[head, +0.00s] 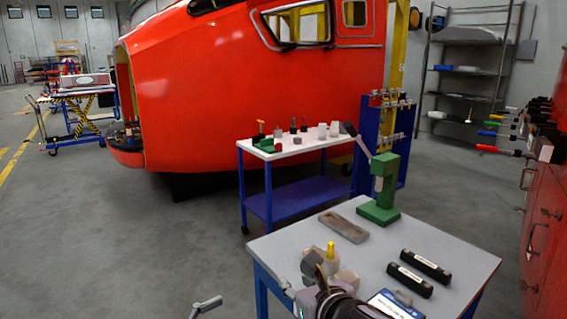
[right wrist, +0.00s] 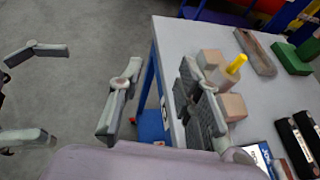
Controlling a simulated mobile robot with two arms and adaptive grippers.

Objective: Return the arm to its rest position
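My right gripper (head: 300,279) is over the near left edge of the grey table (head: 290,240). In the right wrist view, its two fingers (right wrist: 160,75) stand apart with only floor and table edge between them. It holds nothing. The right finger overlaps the view of the wooden blocks (right wrist: 212,62); I cannot tell whether it touches them. My left gripper shows at the left of the right wrist view (right wrist: 45,93), its two fingers apart with floor between them. In the head view only a piece of it shows at the bottom edge (head: 205,306).
Blocks with a yellow peg (head: 331,252), a grey tray (head: 344,228), a green press (head: 380,195) and two black cases (head: 425,265) are on the table. A blue cart (head: 290,200) stands behind, red drawers (head: 545,200) at right.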

